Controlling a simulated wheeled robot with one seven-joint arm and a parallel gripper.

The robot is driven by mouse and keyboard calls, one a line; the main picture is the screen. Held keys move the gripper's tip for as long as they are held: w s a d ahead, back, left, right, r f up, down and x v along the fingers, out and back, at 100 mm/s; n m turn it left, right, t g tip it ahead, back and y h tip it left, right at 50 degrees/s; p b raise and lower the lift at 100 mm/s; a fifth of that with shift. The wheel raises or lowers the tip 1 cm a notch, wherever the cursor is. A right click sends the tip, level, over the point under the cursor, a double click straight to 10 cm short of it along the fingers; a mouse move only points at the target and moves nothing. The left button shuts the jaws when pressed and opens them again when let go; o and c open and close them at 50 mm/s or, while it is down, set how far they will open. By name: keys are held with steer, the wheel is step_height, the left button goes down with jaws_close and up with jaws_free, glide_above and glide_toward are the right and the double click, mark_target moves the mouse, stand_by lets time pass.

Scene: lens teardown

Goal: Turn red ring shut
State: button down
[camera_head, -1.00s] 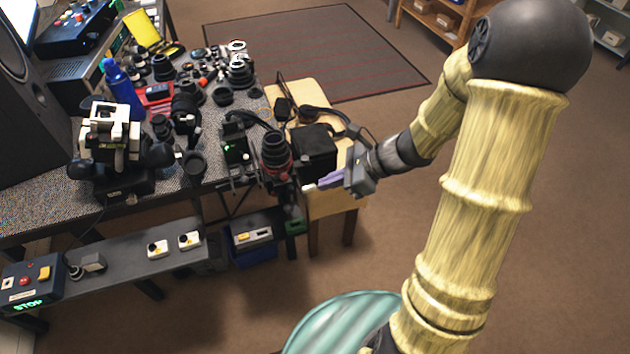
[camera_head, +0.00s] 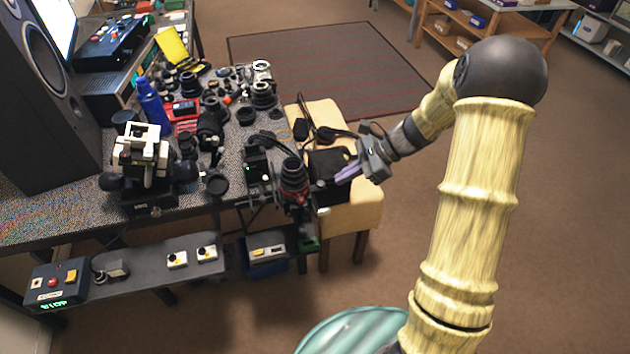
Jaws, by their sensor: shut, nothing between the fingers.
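The red ring (camera_head: 297,194) sits around the lower part of a black upright lens (camera_head: 294,175), held in a dark fixture at the right end of the workbench. The ring is small here and partly hidden by the fixture, so I cannot tell its turn position. My gripper (camera_head: 345,175) is to the right of the lens, its purple fingers shut and empty, pointing left toward the lens. A gap shows between the fingertips and the lens.
A tan chair (camera_head: 352,215) with a black box (camera_head: 328,165) and cables stands just behind my gripper. Several lenses and parts crowd the workbench (camera_head: 228,165). A control box (camera_head: 57,284) with a green display is at lower left.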

steer(key=w+d+n+g+h+p, duration=0.1)
steer(key=w+n+g+h+p, duration=0.1)
steer(key=w+p, duration=0.3)
steer(key=shift+w+d+r+n+g+h, duration=0.4)
steer(key=shift+w+n+g, duration=0.1)
steer(key=shift+w+n, duration=0.35)
steer(key=shift+s, duration=0.1)
steer(key=p+x, duration=0.1)
steer(key=x, duration=0.3)
steer(key=a+r+p+x, duration=0.1)
steer(key=x, duration=0.3)
steer(key=a+p+x, duration=0.1)
steer(key=p+x, duration=0.1)
steer(key=x, duration=0.3)
steer(key=shift+s+r, duration=0.3)
steer(key=shift+s, duration=0.1)
